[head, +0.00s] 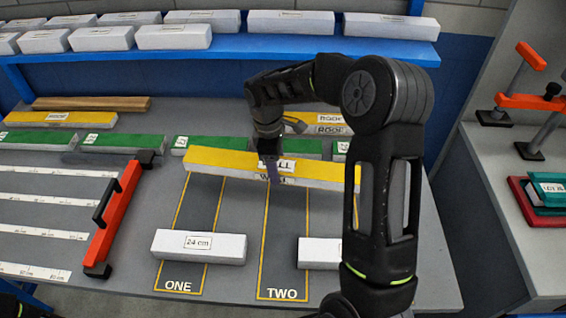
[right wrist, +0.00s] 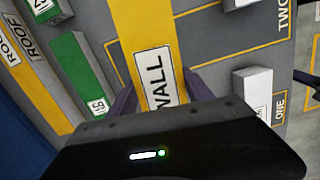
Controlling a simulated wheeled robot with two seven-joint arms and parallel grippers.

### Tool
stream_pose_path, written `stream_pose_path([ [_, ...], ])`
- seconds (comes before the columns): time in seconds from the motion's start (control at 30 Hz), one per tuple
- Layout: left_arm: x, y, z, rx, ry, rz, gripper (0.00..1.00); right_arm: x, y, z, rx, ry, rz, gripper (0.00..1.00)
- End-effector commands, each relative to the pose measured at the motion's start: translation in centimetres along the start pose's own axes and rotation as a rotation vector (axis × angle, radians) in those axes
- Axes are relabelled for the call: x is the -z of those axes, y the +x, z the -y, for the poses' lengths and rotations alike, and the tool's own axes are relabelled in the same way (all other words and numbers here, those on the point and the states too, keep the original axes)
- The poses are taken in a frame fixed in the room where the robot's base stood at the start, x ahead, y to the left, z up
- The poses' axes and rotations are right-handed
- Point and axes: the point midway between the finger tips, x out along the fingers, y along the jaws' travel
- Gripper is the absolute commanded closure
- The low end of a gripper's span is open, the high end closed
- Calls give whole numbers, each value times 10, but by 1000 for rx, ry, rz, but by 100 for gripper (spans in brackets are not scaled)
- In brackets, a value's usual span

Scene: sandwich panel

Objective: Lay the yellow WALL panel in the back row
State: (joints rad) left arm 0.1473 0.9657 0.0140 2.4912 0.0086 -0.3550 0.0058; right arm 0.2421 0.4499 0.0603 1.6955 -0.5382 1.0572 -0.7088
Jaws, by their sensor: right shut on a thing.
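The yellow WALL panel (head: 220,161) has a yellow top and a pale side, and lies crosswise over the far ends of the lanes marked ONE and TWO. My right gripper (head: 270,172) is shut on it near its middle, at the WALL label. In the right wrist view the two fingers (right wrist: 158,92) sit on either side of the panel (right wrist: 145,35). The panel seems to be held above the table, but its exact height is hard to tell. My right arm hides its right end in part. My left gripper is not in view.
Green blocks (head: 123,142) stand in a row behind the panel. A yellow ROOF panel (head: 50,119) lies at the far left. A white 24 cm block (head: 199,246) and another white block (head: 318,253) lie in front.

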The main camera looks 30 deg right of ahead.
Motion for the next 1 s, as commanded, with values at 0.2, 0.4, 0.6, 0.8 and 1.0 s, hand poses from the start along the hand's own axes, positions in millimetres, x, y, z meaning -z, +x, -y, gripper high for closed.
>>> stream_pose_path([
  [0.2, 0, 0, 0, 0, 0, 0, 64, 87, -25, 44, 31, 264, -23, 94],
  [0.4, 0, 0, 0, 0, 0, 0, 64, 164, -52, 108, 71, 567, -16, 94],
  [0.6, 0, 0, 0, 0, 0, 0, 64, 203, -67, 156, 92, 766, 6, 94],
  [0.8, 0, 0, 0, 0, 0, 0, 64, 210, -70, 166, 96, 815, 12, 94],
  [1.0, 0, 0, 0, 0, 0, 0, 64, 209, -70, 166, 96, 813, 12, 94],
])
